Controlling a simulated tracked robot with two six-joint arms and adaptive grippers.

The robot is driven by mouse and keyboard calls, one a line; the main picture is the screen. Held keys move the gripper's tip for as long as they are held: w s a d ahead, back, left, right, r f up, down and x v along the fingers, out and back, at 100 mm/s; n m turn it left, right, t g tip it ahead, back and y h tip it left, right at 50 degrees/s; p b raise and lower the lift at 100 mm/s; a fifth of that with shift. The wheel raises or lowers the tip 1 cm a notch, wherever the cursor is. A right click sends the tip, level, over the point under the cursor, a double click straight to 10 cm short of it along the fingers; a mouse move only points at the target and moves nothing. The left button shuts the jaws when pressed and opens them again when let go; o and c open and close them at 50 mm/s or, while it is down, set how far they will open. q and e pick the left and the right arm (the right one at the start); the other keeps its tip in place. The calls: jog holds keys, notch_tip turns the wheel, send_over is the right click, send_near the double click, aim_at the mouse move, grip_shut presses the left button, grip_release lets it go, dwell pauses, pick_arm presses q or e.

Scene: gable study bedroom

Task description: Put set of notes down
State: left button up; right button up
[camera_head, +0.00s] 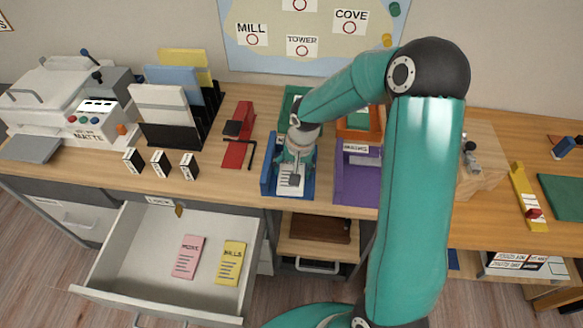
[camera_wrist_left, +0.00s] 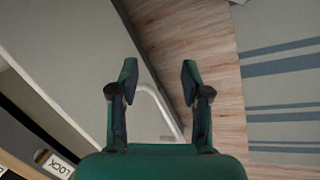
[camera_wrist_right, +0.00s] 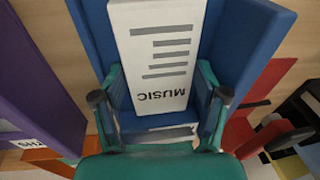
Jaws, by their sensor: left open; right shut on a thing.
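A white set of notes marked MUSIC (camera_wrist_right: 160,50) lies within the blue tray (camera_wrist_right: 247,38). In the head view the notes (camera_head: 286,184) show at the front of the blue tray (camera_head: 267,170), partly covered by my right gripper (camera_head: 296,160). My right gripper (camera_wrist_right: 160,98) is shut on the notes, its fingers at either side of them. Whether the notes rest fully on the tray floor is hard to tell. My left gripper (camera_wrist_left: 158,80) is open and empty, above the wooden floor beside a pale panel. Its fingers do not show in the head view.
A purple tray (camera_head: 357,188) stands right of the blue one; an orange one (camera_head: 361,124) is behind. A red stapler-like tool (camera_head: 238,130) is left. The open drawer (camera_head: 140,243) below holds a pink note (camera_head: 188,258) and a yellow note (camera_head: 231,263).

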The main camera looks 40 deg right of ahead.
jog(key=o, duration=1)
jog(key=shift+c, duration=0.2)
jog(key=shift+r, duration=0.25)
notch_tip(320, 180, up, 12)
jog(key=s, duration=0.2)
jog(key=shift+f, duration=0.25)
jog(key=shift+d, duration=0.15)
